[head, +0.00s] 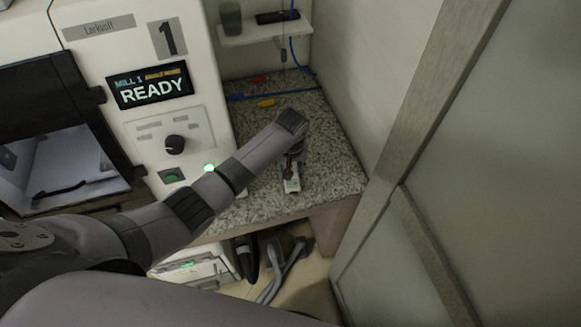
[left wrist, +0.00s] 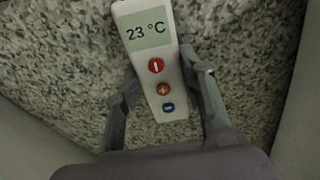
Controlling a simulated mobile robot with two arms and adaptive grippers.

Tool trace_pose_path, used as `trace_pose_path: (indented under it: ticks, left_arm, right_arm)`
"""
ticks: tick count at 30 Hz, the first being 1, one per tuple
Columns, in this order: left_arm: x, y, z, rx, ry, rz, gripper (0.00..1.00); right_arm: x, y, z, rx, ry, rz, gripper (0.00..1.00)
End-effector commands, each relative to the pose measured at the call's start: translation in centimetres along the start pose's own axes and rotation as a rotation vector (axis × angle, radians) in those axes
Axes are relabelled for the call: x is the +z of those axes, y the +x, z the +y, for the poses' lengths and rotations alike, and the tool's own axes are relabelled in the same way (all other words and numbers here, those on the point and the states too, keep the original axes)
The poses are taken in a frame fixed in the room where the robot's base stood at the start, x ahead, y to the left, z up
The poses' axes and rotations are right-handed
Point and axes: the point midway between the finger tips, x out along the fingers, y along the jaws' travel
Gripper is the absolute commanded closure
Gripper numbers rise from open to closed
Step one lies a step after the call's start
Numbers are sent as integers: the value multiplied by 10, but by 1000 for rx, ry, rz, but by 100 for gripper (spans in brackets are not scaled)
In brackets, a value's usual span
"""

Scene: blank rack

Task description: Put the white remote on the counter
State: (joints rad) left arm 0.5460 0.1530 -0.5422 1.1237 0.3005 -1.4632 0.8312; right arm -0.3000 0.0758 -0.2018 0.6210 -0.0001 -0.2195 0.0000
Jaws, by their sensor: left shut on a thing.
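The white remote (left wrist: 152,62) has a display reading 23 °C and red, orange and blue buttons. In the left wrist view it lies between the two fingers of my left gripper (left wrist: 160,95), which is shut on it. In the head view the remote (head: 291,185) shows at the end of my left arm, over the front part of the speckled grey counter (head: 330,150). The counter also fills the background of the left wrist view (left wrist: 60,60). I cannot tell whether the remote touches the counter. My right gripper is not in view.
A white machine (head: 195,60) with a READY display stands left of the counter. A wall shelf (head: 262,34) holds a dark cup and a black object. Blue cable with red and yellow connectors (head: 267,103) lies at the back. A wood-framed panel (head: 420,100) bounds the right. Cables hang below.

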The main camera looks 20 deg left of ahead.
Motion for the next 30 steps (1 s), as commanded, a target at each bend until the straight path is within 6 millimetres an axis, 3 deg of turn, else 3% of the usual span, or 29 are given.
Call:
trace_pose_path:
  ticks: [2, 3, 11, 23, 30]
  left_arm:
    - [0, 3, 0, 0, 0, -1, 93]
    - [0, 3, 0, 0, 0, -1, 61]
    - [0, 3, 0, -1, 0, -1, 44]
    - [-1, -3, 0, 0, 0, 1, 42]
    - [-1, -44, 1, 4, 1, 3, 42]
  right_arm:
    - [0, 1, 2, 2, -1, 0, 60]
    - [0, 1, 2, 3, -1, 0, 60]
    - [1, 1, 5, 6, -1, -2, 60]
    - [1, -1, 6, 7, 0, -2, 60]
    - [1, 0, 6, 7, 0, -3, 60]
